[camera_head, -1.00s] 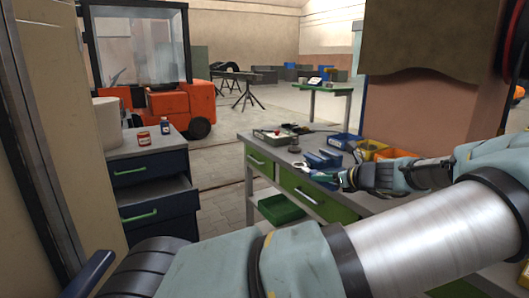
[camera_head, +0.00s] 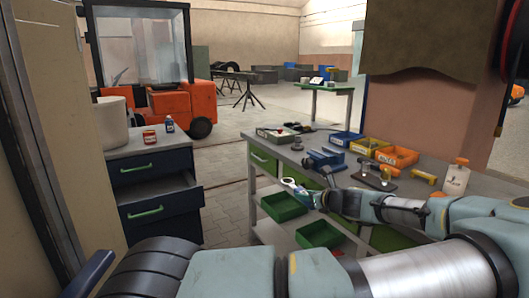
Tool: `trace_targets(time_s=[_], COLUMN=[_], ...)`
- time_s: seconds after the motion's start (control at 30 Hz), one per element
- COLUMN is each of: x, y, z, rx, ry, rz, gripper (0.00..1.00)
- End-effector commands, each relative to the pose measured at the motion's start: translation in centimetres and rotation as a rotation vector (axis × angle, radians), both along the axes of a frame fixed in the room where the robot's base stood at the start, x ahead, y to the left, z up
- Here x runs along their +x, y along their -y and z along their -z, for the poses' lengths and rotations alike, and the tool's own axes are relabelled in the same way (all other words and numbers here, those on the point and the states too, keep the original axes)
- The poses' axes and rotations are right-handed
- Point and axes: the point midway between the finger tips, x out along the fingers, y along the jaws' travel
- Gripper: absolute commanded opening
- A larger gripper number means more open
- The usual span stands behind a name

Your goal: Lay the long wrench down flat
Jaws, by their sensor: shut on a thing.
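My gripper (camera_head: 304,196) is in front of the workbench's front edge, near the open green drawers. It is shut on a thin, pale metal piece whose rounded end (camera_head: 288,183) sticks out to the upper left. This looks like the long wrench, but it is small here and my gripper hides most of it. It is held in the air, apart from the bench top, and its exact tilt cannot be told.
The workbench (camera_head: 343,179) carries a blue vise (camera_head: 322,160), a blue bin (camera_head: 345,138), a yellow bin (camera_head: 368,146), an orange bin (camera_head: 397,157) and a white bottle (camera_head: 456,178). Green trays (camera_head: 320,233) sit below. A drawer cabinet (camera_head: 150,170) stands left; floor lies between.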

Motion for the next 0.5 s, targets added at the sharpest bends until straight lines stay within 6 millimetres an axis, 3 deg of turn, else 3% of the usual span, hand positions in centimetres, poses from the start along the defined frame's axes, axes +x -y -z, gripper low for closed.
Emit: trace_targets(time_s=[0.3, 0.5], x=[1.4, 0.8], y=[-9.2, -14.9], z=[8.6, 11.0], rx=[0.008, 0.001], ry=[0.0, 0.001], rz=[0.152, 0.253], gripper=[0.0, 0.0])
